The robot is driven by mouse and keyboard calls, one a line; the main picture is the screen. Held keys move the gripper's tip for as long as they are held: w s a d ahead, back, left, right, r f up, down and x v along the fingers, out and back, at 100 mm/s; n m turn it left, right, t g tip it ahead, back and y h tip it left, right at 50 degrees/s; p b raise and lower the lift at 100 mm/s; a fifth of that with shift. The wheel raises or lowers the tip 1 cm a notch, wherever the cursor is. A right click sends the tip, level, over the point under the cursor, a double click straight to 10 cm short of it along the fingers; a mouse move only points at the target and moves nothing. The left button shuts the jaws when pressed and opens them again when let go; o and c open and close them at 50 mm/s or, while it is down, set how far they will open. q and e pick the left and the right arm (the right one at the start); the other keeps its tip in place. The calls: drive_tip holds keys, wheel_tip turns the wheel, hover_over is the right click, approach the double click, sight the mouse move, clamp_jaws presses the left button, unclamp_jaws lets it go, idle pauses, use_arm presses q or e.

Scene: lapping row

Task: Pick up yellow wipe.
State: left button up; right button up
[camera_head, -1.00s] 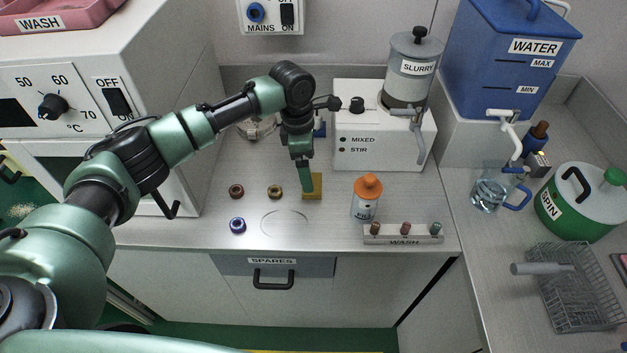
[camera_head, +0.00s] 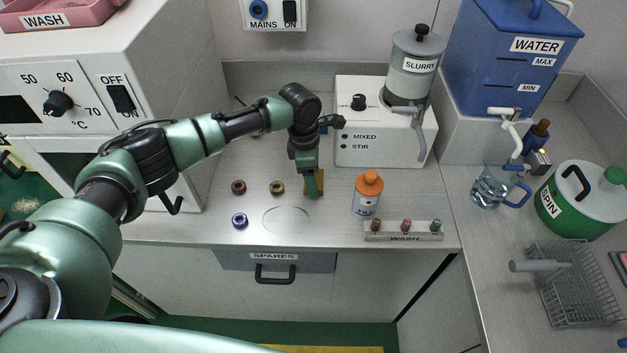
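My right gripper is not in view.
Brown (camera_head: 238,187), brass (camera_head: 277,188) and blue (camera_head: 239,220) rings lie left of the wipe. The slurry unit (camera_head: 385,150) is behind. The bench front is mostly clear.

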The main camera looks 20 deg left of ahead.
use_arm(q)
wheel_tip(320, 180, up, 20)
drive_tip(key=b, duration=0.1)
idle(0.5)
